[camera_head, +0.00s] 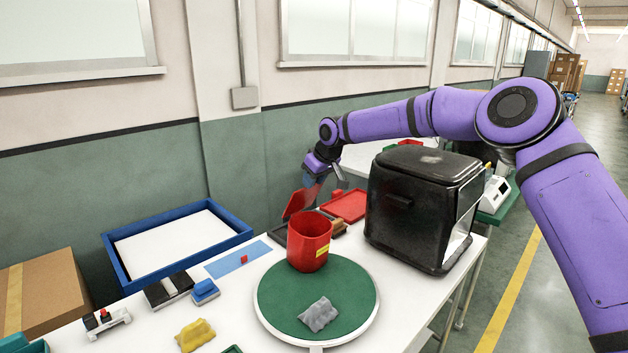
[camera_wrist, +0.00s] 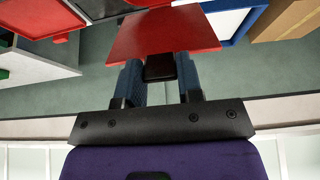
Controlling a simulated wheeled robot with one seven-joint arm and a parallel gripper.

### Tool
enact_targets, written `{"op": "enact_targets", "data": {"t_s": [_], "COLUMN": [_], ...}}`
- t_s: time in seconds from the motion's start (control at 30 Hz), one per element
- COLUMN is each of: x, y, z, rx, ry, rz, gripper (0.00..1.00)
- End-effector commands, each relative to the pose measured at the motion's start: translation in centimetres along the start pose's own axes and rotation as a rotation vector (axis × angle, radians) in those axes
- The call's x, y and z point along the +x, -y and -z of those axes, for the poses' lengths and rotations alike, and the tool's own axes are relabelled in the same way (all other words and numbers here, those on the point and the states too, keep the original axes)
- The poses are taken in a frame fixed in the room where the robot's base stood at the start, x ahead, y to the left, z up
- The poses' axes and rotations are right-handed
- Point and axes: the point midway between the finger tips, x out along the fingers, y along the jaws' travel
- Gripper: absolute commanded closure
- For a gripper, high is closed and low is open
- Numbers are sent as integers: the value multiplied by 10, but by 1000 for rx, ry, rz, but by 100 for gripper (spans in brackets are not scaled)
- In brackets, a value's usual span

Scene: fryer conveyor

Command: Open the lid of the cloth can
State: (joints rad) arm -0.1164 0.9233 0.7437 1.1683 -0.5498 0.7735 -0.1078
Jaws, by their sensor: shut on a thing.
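A red can (camera_head: 309,243) with a yellow label stands upright on a round green-topped turntable (camera_head: 275,293), its top open. A flat red lid (camera_head: 297,203) is tilted up just behind the can; its hinge is hidden, so I cannot tell what it joins. My gripper (camera_head: 322,182) is above and behind the can, pointing down. In the wrist view its blue fingers (camera_wrist: 160,72) are shut on a black tab (camera_wrist: 160,66) at the edge of the red lid (camera_wrist: 165,33). A crumpled grey cloth (camera_head: 318,314) lies on the turntable.
A black box-shaped appliance (camera_head: 415,205) stands right of the can, under my arm. A red tray (camera_head: 346,206) lies behind the can. A blue-rimmed tray (camera_head: 118,262), a blue block (camera_head: 205,290) and a yellow cloth (camera_head: 195,335) lie to the left. A wall is behind.

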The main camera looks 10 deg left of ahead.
Motion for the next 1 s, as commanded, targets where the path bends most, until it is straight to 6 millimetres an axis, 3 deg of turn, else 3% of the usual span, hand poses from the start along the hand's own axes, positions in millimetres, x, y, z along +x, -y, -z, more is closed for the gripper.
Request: {"op": "enact_targets", "data": {"t_s": [0.67, 0.7, 0.8, 1.0], "x": [0, 0, 0, 0], "y": [0, 0, 0, 0], "z": [0, 0, 0, 0], "rx": [-1, -1, 0, 0], "ry": [2, 2, 1, 1], "rz": [1, 1, 1, 0], "gripper": [100, 62, 40, 40]}}
